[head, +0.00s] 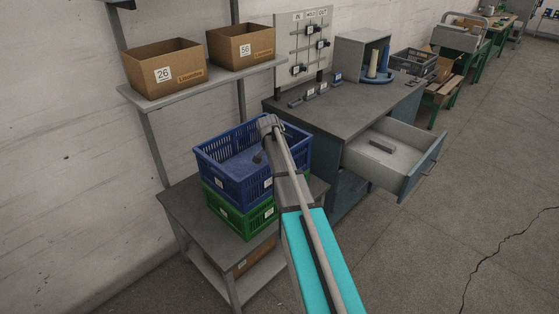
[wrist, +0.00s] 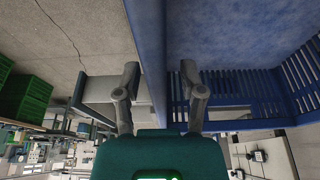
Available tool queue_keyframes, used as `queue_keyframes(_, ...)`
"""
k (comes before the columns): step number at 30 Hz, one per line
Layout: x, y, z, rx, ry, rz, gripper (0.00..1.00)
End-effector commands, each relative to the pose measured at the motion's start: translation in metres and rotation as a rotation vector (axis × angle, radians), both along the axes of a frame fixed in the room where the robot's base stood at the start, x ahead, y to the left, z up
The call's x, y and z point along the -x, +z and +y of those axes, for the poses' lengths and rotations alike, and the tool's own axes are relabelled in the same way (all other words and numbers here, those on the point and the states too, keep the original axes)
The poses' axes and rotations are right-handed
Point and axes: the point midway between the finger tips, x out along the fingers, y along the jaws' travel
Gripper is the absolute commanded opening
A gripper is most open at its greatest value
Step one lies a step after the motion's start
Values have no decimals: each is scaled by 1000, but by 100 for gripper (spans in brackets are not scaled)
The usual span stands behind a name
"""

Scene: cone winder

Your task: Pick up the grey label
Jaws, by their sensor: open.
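I cannot pick out the grey label for certain. A small grey block (head: 381,144) lies in the open drawer (head: 405,166) in the head view. Several small dark or grey pieces (head: 295,103), some with white faces, stand in a row on the worktop. My gripper (wrist: 160,78) is open in the wrist view, its fingers on either side of the rim of the blue crate (wrist: 151,50), with nothing seen clamped.
The blue crate sits on a green crate (head: 243,216) on a low grey table (head: 182,205). Two cardboard boxes (head: 163,68) (head: 242,45) stand on a wall shelf. A pegboard (head: 304,48) rises behind the worktop (head: 350,107). The floor at right is clear.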

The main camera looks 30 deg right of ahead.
Motion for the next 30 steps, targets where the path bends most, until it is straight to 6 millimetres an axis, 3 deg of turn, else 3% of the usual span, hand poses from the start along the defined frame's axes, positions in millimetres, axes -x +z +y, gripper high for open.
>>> queue_keyframes(12, 0, -6, 0, 0, 0, 0, 52)
queue_keyframes(30, 7, 45, 12, 0, 0, 0, 52)
